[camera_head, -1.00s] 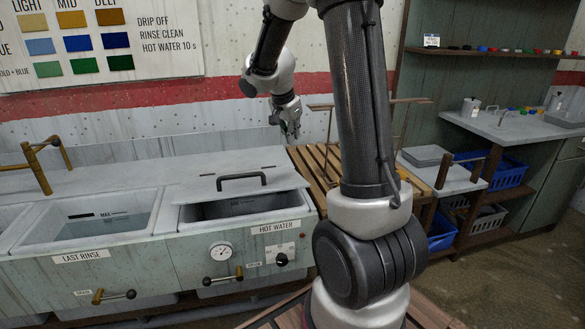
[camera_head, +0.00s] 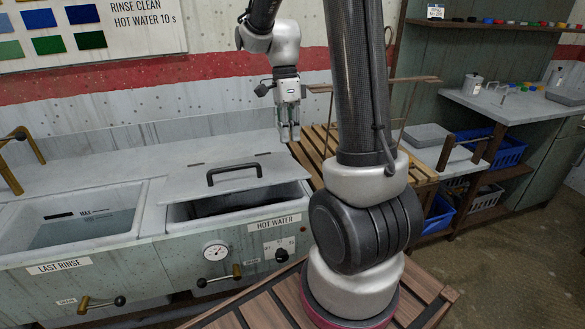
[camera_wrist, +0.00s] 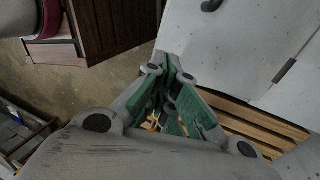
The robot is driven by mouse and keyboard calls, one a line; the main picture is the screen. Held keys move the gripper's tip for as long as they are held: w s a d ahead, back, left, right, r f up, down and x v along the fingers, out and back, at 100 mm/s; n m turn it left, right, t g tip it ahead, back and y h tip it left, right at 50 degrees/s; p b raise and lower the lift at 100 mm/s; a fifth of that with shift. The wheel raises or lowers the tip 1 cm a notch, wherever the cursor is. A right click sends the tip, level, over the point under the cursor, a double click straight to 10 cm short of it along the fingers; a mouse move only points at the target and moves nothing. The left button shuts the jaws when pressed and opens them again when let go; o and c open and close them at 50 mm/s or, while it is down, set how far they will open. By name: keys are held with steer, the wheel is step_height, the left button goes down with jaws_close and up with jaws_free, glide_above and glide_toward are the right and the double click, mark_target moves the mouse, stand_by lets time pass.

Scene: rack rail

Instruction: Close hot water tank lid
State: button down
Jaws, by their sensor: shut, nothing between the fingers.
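The hot water tank lid (camera_head: 221,184) is a pale grey panel with a dark bar handle (camera_head: 234,174) on top. It is partly open: its front edge stands above the hot water tank (camera_head: 296,217), and a dark gap shows below it. In the wrist view the lid (camera_wrist: 214,43) is at the upper right, with a dark hinge strip (camera_wrist: 284,71) beside it. My gripper (camera_head: 289,138) points down behind and right of the lid, apart from the handle. Its green-padded fingers (camera_wrist: 177,100) are shut and empty.
A slatted wooden rack (camera_head: 310,150) adjoins the tank on the right. The last rinse basin (camera_head: 60,258) with water is at left, with a brown tap (camera_head: 20,155). A dial (camera_head: 215,252), knob and drain levers are on the front.

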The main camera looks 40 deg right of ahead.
mark_target(293, 178)
steer(key=x, duration=1)
steer(key=shift+f, duration=0.1)
steer(key=x, duration=0.7)
steer(key=shift+s+f, duration=0.1)
steer(key=shift+f, duration=0.1)
steer(key=shift+s+f, duration=0.2)
steer(key=shift+f, duration=0.15)
steer(key=shift+r, duration=0.1)
